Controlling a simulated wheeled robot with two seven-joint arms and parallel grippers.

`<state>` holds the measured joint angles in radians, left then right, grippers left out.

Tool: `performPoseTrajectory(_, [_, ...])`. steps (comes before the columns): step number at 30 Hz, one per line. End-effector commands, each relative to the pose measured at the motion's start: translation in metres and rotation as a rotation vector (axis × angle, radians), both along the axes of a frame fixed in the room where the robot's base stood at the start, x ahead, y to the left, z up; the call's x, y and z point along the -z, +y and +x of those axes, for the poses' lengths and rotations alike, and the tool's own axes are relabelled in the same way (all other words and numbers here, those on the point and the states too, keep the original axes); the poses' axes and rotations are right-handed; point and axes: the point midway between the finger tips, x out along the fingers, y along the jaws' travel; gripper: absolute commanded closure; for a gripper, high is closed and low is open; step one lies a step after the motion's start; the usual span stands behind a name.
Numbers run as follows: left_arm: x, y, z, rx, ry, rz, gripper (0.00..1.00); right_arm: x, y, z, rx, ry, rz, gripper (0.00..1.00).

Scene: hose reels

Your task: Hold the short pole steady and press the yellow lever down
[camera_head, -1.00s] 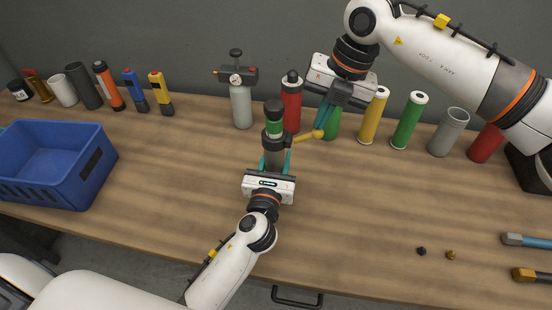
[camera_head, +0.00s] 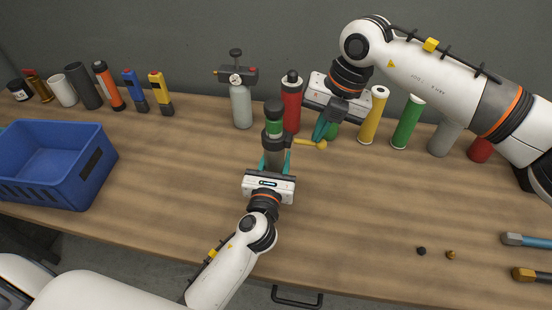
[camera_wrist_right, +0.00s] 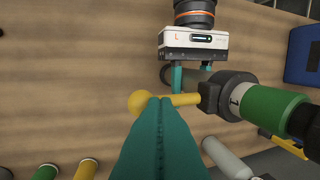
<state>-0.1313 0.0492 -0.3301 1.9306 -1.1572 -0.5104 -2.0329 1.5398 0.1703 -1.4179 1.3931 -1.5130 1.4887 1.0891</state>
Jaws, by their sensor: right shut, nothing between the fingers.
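The short pole (camera_head: 274,128) stands upright on the table, with a black cap, a green band, a dark collar and a grey lower body. The yellow lever (camera_head: 306,143) sticks out rightward from the collar. My left gripper (camera_head: 275,158) has its teal fingers on both sides of the grey lower body, shut on it; it also shows in the right wrist view (camera_wrist_right: 191,78). My right gripper (camera_head: 319,137) is shut and empty, its fingertips at the lever's round outer end. In the right wrist view, the shut fingers (camera_wrist_right: 158,102) overlap the lever knob (camera_wrist_right: 140,102); exact contact is hard to tell.
Behind stand a grey gauge cylinder (camera_head: 241,103), a red bottle (camera_head: 291,105), and yellow (camera_head: 373,118) and green (camera_head: 407,124) tubes, close to my right gripper. A blue crate (camera_head: 88,178) sits at the left. The table's front middle is mostly clear.

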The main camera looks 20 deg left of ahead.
Motion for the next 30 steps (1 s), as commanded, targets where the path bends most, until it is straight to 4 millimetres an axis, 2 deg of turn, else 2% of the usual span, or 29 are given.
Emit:
performPoseTrajectory(6, [-0.001,0.000,0.000,-0.001,-0.001,0.000,0.94,0.008,0.000,0.000,0.000,0.001,0.000,1.00])
performPoseTrajectory(14, [0.000,0.000,0.000,-0.001,-0.001,0.000,0.94,0.006,0.000,0.000,0.001,0.000,0.000,1.00])
performPoseTrajectory(30, [0.000,0.001,0.000,-0.001,-0.001,0.000,0.94,-0.034,0.000,0.001,0.001,-0.002,0.001,1.00])
